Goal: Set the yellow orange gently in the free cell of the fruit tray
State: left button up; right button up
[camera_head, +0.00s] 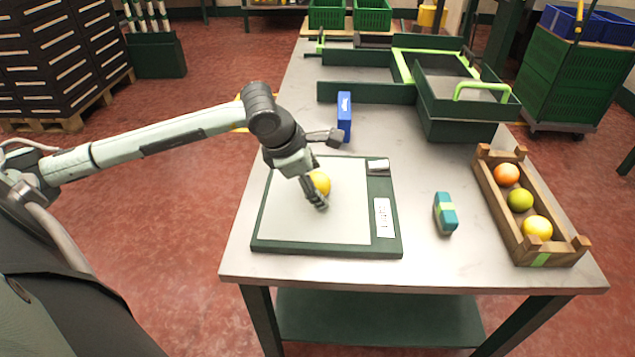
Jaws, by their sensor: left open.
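The yellow orange (321,181) sits on the pale plate of a flat green-framed scale (334,236), partly hidden by a finger. My left gripper (326,170) is open with its fingers spread wide. One finger reaches down in front of the fruit and the other sticks out behind it, to the right. I cannot tell whether a finger touches the fruit. The wooden fruit tray (511,229) stands at the right of the table. It holds an orange fruit, a green fruit and a yellow fruit in a row. My right gripper is not in view.
A blue box (344,116) stands behind the scale. Green bins (462,127) fill the table's back. The table (420,263) is bare along its front edge.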

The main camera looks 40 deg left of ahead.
aim_at(316, 177)
pick_arm(q)
jog(key=c, duration=1.3)
jog(key=shift+w+r, duration=0.1)
jog(key=shift+r, duration=0.75)
notch_tip(316, 177, up, 2)
jog(key=shift+r, duration=0.15)
jog(key=s, duration=0.1)
jog(key=s+a+r+b, duration=0.1)
jog(key=shift+s+a+r, duration=0.15)
jog(key=shift+s+a, duration=0.1)
jog(key=shift+s, duration=0.05)
jog(key=shift+s+a+r+p, duration=0.3)
jog(key=shift+s+a+r, duration=0.35)
jog(key=shift+s+r, duration=0.5)
jog(key=shift+s+a+r+p, duration=0.35)
jog(key=shift+s+a+r, duration=0.35)
jog(key=shift+s, duration=0.8)
jog(key=shift+s+a+r+p, duration=0.3)
jog(key=shift+s+a+r, duration=0.25)
jog(key=shift+s+r, duration=0.6)
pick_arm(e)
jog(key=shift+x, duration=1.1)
